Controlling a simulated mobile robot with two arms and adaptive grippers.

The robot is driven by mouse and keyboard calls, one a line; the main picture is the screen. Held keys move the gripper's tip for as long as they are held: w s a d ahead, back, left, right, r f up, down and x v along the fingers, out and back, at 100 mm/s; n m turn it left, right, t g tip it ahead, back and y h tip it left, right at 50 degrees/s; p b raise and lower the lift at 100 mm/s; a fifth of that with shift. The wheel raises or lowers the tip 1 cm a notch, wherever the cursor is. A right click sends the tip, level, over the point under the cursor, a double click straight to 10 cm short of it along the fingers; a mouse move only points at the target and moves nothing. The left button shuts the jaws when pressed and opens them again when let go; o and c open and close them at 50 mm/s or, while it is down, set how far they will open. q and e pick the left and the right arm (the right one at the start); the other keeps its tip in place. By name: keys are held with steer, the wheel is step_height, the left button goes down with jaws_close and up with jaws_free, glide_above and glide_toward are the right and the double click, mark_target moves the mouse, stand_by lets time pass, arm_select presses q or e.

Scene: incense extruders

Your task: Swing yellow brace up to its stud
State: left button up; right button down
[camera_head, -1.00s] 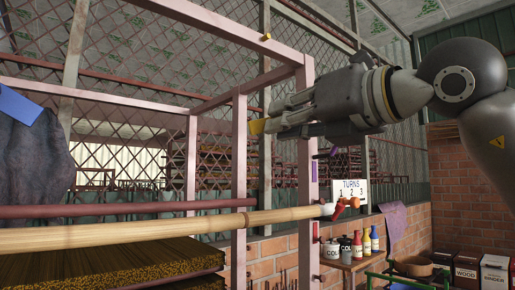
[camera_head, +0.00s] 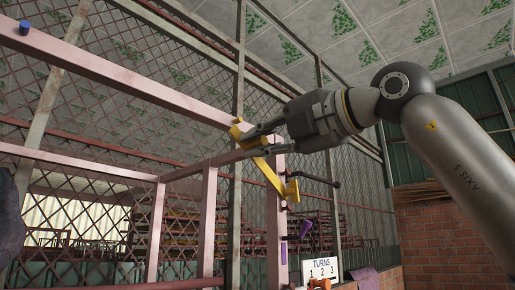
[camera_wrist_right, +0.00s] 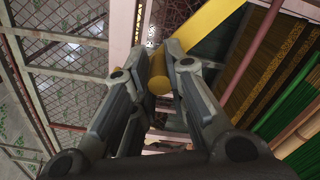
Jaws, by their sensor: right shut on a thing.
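The yellow brace (camera_head: 274,178) slants across the front of the pink post (camera_head: 276,222). Its lower end is a wider yellow piece at the post. Its upper end is at my right gripper (camera_head: 247,141), near the long pink top beam. The right gripper is shut on the brace at this upper end. I cannot make out a yellow stud. My left gripper is out of view.
A blue stud (camera_head: 25,28) sits on the pink top beam (camera_head: 120,75) at the left. A purple piece (camera_head: 305,229) and dark pegs are on or near the post. A "TURNS 1 2 3" sign (camera_head: 320,269) is below. Wire mesh stands behind.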

steer(key=shift+w+d+r+m+p, duration=0.2)
steer(key=shift+w+d+r+m, duration=0.05)
steer(key=shift+r+m, duration=0.25)
steer(key=shift+w+d+r+m+p, duration=0.15)
steer(key=shift+w+d+r+m, duration=0.15)
steer(key=shift+m, duration=0.2)
steer(key=shift+a, duration=0.1)
steer(key=c, duration=1.4)
jaws_free()
steer(key=shift+s, duration=0.1)
steer(key=shift+o, duration=0.2)
steer(key=v, duration=1.2)
